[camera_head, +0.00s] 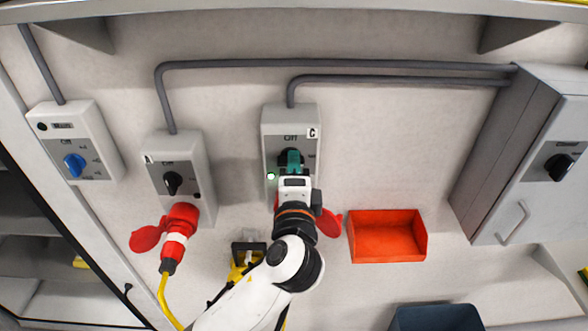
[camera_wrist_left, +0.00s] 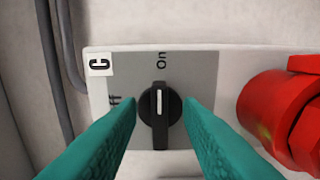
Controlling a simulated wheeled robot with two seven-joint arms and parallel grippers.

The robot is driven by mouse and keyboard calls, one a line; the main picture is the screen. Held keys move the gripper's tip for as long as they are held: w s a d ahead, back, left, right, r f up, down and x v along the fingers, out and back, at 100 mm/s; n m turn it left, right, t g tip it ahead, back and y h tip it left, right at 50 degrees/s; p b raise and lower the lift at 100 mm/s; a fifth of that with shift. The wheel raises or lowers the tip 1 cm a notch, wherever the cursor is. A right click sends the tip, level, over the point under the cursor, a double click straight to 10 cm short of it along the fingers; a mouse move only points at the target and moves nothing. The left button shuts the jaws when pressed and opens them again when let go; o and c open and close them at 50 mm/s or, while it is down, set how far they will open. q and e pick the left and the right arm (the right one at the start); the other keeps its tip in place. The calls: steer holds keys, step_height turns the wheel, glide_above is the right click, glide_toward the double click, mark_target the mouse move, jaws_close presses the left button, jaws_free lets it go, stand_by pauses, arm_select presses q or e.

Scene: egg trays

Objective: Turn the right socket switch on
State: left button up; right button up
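The right socket box, marked C (camera_head: 312,133), is a grey wall unit with a black rotary switch, which the wrist view shows close up (camera_wrist_left: 160,116). The switch's white mark points at the word On; Off is printed to the left in that view. A small green light (camera_head: 271,176) glows on the box. My left gripper (camera_head: 292,158) is at the switch. Its teal fingers (camera_wrist_left: 160,104) stand apart on either side of the knob, with slim gaps visible. The red socket (camera_wrist_left: 275,108) below the switch is mostly hidden by my arm in the head view. My right gripper is not in view.
Box A (camera_head: 203,160) to the left has a black switch and a red plug (camera_head: 177,240) with a yellow cable. A box with a blue switch (camera_head: 75,165) is further left. An orange bin (camera_head: 388,237) hangs right of my arm. A grey cabinet (camera_head: 497,150) is at right.

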arm_select(q)
steer(key=shift+s+f, duration=0.2)
steer(key=shift+s, duration=0.25)
steer(key=s+b, duration=0.4)
steer(key=s, duration=0.5)
steer(key=shift+s+b, duration=0.3)
steer(key=shift+b, duration=0.05)
steer(key=shift+s+r, duration=0.15)
steer(key=shift+s, duration=0.55)
